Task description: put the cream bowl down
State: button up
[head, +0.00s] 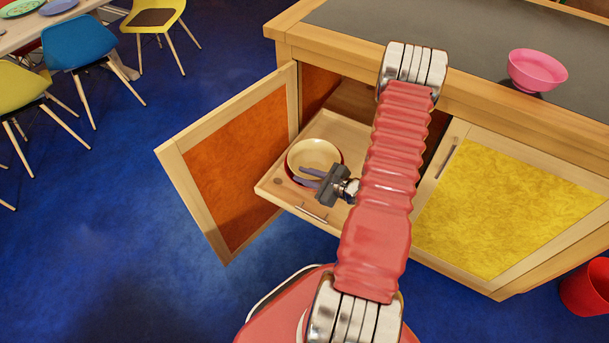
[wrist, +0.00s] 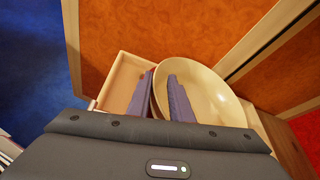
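The cream bowl (head: 314,153) sits upright in or just above the pulled-out wooden drawer (head: 268,187) of the cabinet. A red edge shows beneath its rim; I cannot tell whether it is the bowl's outside or another dish. My gripper (head: 301,175) is at the bowl's near side. In the wrist view, the bowl (wrist: 213,92) has its left rim between my two fingers (wrist: 161,76). One finger is inside the bowl and one outside, with a gap between them. The gripper looks open. The bowl's underside is hidden.
An orange cabinet door (head: 238,150) stands open left of the drawer. A yellow door (head: 505,215) is at right. A pink bowl (head: 537,70) stands on the dark countertop (head: 470,40). A red bin (head: 587,287) is at lower right. Blue floor at left is clear, with chairs (head: 80,45) beyond.

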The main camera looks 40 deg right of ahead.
jog(key=shift+o, duration=1.1)
jog(key=shift+s+r, duration=0.15)
jog(key=shift+r, duration=0.5)
jog(key=v, duration=1.1)
jog(key=shift+s, duration=0.35)
jog(key=shift+r, duration=0.15)
